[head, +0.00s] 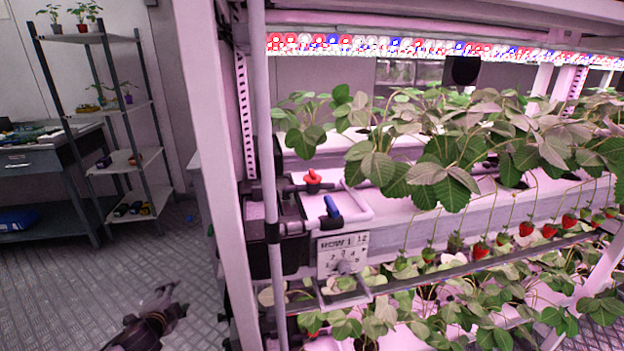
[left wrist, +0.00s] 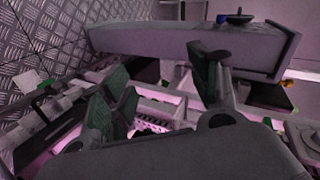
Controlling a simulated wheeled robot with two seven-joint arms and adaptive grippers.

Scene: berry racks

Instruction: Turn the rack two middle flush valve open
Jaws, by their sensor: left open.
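A red valve handle (head: 313,178) sits on the upper pipe. A blue valve handle (head: 332,207) sits just below it, tilted upright. I cannot tell which handle is the middle flush valve. My left gripper (head: 172,300) is open and empty, low and left of the rack, apart from the valves. Its fingers (left wrist: 163,90) also show apart in the left wrist view.
Strawberry plants (head: 450,150) with hanging berries line the rack under a light strip (head: 400,46).

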